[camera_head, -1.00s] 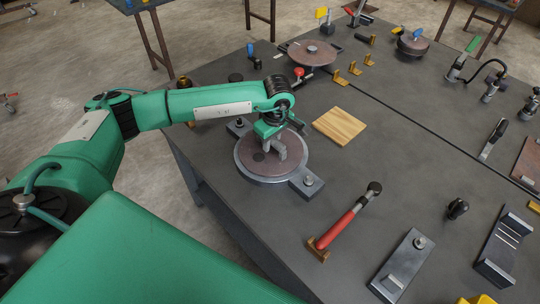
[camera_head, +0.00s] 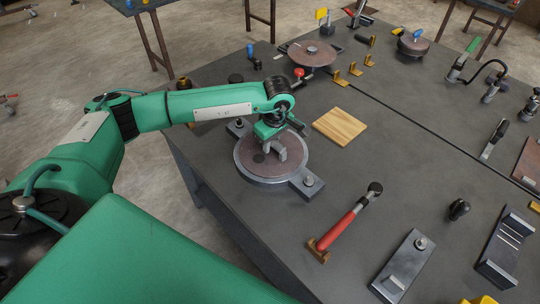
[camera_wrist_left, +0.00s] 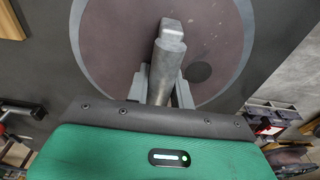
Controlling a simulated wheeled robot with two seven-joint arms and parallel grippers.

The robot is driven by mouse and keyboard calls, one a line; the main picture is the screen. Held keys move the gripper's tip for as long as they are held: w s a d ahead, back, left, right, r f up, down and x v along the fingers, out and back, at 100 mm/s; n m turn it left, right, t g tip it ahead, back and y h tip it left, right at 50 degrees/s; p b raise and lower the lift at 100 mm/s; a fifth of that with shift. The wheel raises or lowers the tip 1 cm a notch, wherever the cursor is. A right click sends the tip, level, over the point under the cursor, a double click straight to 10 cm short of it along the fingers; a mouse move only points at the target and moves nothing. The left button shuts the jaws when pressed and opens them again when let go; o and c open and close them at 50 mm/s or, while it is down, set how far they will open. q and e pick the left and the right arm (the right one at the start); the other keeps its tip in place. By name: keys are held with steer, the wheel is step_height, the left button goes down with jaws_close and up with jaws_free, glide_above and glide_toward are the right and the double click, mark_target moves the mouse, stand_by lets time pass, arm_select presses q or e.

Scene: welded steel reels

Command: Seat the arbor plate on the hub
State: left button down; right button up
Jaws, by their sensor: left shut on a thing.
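My left gripper (camera_head: 272,148) is above a round brown plate (camera_head: 250,168), which I take to be the arbor plate. The plate lies inside a grey steel ring base (camera_head: 264,182) with a bolted lug on each of two sides. In the left wrist view the two fingers (camera_wrist_left: 162,88) are shut on an upright grey metal post (camera_wrist_left: 166,55) over the brown plate (camera_wrist_left: 108,45). A dark round spot shows on the plate beside the post. I cannot tell whether the plate rests fully down, and the hub is hidden. My right gripper is not in view.
A wooden block (camera_head: 340,126) lies behind and right of the ring. A red-handled tool (camera_head: 340,230) lies in front and right. A grey bracket plate (camera_head: 402,266) is further right. Another brown disc (camera_head: 312,50) stands at the back. The tabletop between is clear.

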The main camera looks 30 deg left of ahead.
arm_select(q)
steer(key=shift+b, duration=0.3)
stand_by(0.5)
steer(key=c, duration=1.1)
jaws_free()
steer(key=shift+s+f, duration=0.15)
steer(key=o, duration=1.1)
